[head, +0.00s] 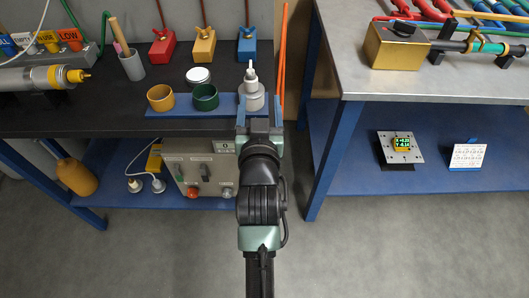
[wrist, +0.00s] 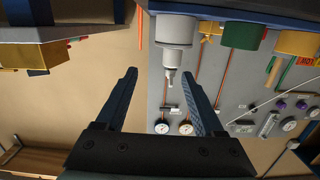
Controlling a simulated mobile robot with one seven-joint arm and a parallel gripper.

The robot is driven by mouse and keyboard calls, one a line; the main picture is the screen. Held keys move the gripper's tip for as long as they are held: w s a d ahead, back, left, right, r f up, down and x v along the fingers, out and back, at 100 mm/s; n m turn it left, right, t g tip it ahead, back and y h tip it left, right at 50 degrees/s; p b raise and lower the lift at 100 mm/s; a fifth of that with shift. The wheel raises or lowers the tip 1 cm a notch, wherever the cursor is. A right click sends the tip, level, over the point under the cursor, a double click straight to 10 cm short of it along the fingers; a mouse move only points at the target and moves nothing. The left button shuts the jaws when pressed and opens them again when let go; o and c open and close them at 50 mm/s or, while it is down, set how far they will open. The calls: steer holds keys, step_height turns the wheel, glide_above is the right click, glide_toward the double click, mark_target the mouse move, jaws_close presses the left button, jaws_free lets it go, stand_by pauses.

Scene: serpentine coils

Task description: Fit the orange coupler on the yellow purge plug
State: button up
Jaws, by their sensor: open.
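My gripper (head: 259,101) is open and empty at the front edge of the left bench. Its two blue fingers also show in the wrist view (wrist: 150,73). A grey-white bottle with a stepped nozzle (head: 252,90) stands just beyond the fingers; it hangs upside down in the wrist view (wrist: 175,45), nearer the right finger. A yellow tapered fitting (head: 76,75) on the end of a grey cylinder at the left may be the yellow purge plug. An amber-orange open cup or ring (head: 160,97) stands on the blue mat. I cannot tell whether it is the orange coupler.
Red, yellow and blue blocks stand behind. Orange hoses (head: 282,60) hang right of the bottle. A metal bench (head: 345,75) stands at the right, across a gap.

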steer(key=s+f+g+p, duration=0.25)
steer(key=s+f, duration=0.25)
steer(key=f, duration=0.3)
steer(key=s+f+g+p, duration=0.2)
steer(key=s+f+p, duration=0.2)
steer(key=f, duration=0.4)
steer(key=b+x, duration=0.5)
steer(key=d+f+b+x, duration=0.1)
steer(key=b+x, duration=0.1)
steer(key=x, duration=0.1)
steer(key=shift+s, duration=0.2)
steer(key=shift+w+b, duration=0.55)
steer(key=shift+b, duration=0.05)
steer(key=shift+c, duration=0.2)
jaws_close()
